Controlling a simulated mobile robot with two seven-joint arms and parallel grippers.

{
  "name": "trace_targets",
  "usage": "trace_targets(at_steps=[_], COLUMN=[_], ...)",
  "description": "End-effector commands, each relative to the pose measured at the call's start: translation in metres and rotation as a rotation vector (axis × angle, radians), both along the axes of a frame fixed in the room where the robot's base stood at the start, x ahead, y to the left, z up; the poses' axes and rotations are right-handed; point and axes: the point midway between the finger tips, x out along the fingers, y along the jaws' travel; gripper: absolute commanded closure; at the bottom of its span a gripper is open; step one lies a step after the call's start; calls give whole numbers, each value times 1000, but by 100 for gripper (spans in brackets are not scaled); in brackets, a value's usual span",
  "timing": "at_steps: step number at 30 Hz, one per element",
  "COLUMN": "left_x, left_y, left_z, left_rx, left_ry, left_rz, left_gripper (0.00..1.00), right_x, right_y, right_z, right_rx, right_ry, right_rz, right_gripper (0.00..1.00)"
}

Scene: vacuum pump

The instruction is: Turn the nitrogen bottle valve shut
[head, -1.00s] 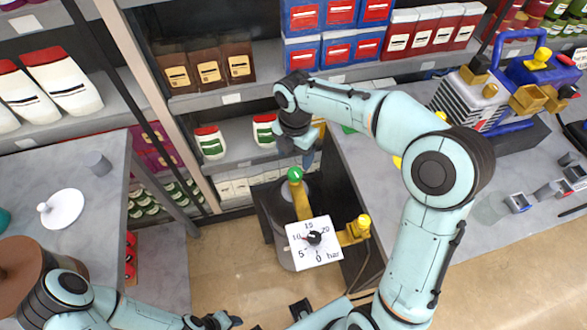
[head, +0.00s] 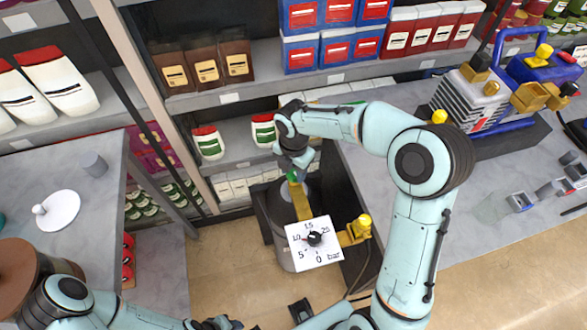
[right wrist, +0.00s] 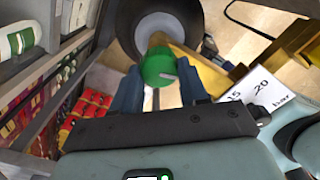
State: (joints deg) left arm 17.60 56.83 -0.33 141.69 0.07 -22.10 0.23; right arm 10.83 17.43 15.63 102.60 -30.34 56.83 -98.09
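The nitrogen bottle (head: 277,240) is a grey cylinder standing on the floor, with a yellow fitting (head: 300,203) on top. Its green valve knob (head: 292,176) is partly hidden by my right gripper (head: 293,167) in the head view. In the right wrist view the round green knob (right wrist: 158,67) lies between the two blue fingers of my right gripper (right wrist: 160,90). The fingers are apart, one to each side; I cannot tell that either touches it. My left gripper (head: 212,324) is at the bottom edge, partly cut off, far from the bottle.
A white square pressure dial (head: 314,243) marked in bar sits in front of the bottle, with a yellow valve (head: 356,229) beside it. A grey counter (head: 400,185) stands close on the right. Shelves with packages (head: 240,135) are behind. A grey table (head: 75,215) is at left.

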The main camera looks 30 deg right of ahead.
Motion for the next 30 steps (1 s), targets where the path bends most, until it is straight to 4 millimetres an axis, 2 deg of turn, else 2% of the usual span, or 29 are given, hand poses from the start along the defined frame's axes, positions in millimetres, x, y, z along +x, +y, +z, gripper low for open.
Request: trace_targets(at_steps=[5,15,23,24,26,30], left_x=[0,0,0,0,0,0], left_y=[0,0,0,0,0,0], left_z=[0,1,1,1,1,1], left_rx=[0,0,0,0,0,0], left_ry=[0,0,0,0,0,0], left_rz=[0,0,0,0,0,0], left_gripper=[57,57,57,57,57,57], right_x=[0,1,1,1,1,1], right_y=[0,1,1,1,1,1], right_z=[0,1,1,1,1,0], right_rx=[0,1,1,1,1,0], right_ry=[0,0,-1,-1,-1,-1], right_rz=[-17,-260,-268,-267,-267,-266], right_gripper=[87,87,87,50,31,31])
